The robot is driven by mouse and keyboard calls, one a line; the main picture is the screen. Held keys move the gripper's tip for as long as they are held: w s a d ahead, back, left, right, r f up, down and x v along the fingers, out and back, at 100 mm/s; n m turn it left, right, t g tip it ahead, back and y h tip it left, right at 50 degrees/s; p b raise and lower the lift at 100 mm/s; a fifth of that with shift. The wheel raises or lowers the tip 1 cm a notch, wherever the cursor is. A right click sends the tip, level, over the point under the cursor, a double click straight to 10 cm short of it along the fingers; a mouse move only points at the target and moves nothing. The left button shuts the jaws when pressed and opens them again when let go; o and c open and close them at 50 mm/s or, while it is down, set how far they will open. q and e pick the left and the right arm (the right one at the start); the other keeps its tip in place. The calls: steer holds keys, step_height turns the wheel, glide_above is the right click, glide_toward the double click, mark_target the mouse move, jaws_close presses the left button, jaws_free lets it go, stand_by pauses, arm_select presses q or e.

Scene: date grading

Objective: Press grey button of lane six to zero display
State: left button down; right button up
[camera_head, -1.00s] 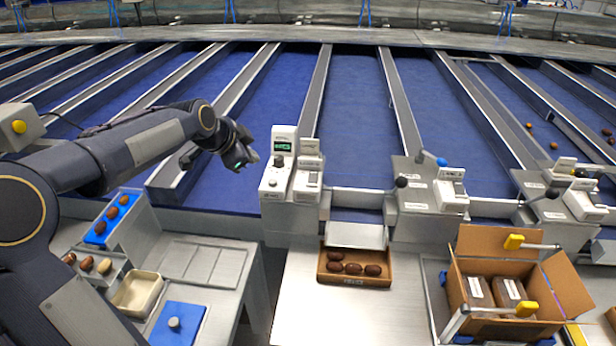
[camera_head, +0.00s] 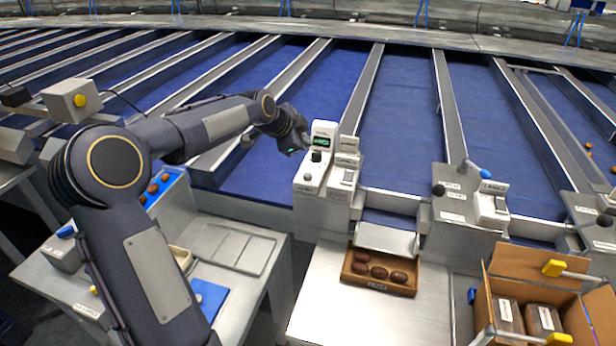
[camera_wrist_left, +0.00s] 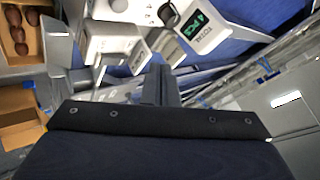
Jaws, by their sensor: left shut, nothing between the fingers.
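The lane counter (camera_head: 306,188) is a white unit with a small lit green display (camera_head: 321,142) at its top. A dark knob (camera_head: 316,156) sits below the display. A small round grey button (camera_head: 307,177) shows lower on the sloped face. In the left wrist view the display (camera_wrist_left: 198,25) reads 4 PCS, tilted. My left gripper (camera_head: 297,149) is shut and empty, just left of the display head, apparently apart from it. Its fingertips show in the wrist view (camera_wrist_left: 158,85), below the counter in the picture. My right gripper is not in view.
A white unit (camera_head: 344,176) stands right beside the counter. A box (camera_head: 352,283) with several dates lies on the steel table below. An open cardboard box (camera_head: 545,270) stands at right. Metal dividers separate blue lanes behind. A yellow-button box (camera_head: 70,100) is at left.

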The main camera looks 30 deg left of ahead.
arm_select(q)
steer(key=b, duration=0.4)
glide_above(305, 176)
step_height(305, 176, down, 6)
steer(key=shift+s+f, duration=0.1)
steer(key=shift+f, duration=0.15)
steer(key=shift+f+b, duration=0.45)
steer(key=shift+f, duration=0.05)
steer(key=shift+f, duration=0.1)
stand_by(1.1)
steer(key=shift+f+b, duration=0.3)
steer(key=shift+b, duration=0.2)
steer(key=shift+f+b, duration=0.45)
steer(key=shift+b, duration=0.05)
stand_by(0.4)
steer(key=shift+r, duration=0.1)
stand_by(0.3)
steer(key=shift+r+p, duration=0.5)
steer(key=shift+r, duration=0.25)
